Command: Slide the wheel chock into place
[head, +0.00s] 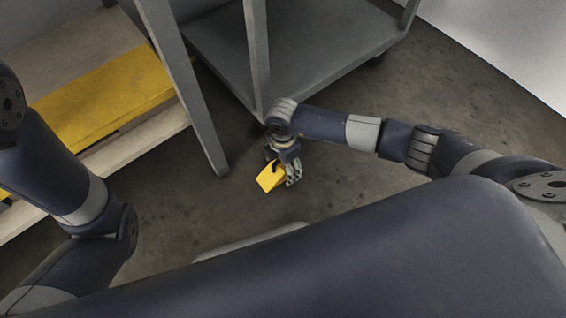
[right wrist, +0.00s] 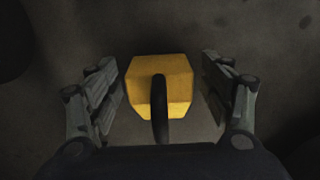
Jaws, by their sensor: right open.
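The yellow wheel chock (head: 270,178) rests on the dark floor in the head view, with my right gripper (head: 284,176) right at it. In the right wrist view the chock (right wrist: 174,80) sits between the two fingers of my right gripper (right wrist: 162,85), with a gap on each side. A black loop handle (right wrist: 160,108) stands up at its near side. My right gripper is open, and its fingers do not touch the chock. My left arm shows at the left of the head view, but its gripper is out of frame.
Bare floor (head: 190,200) lies left of the chock.

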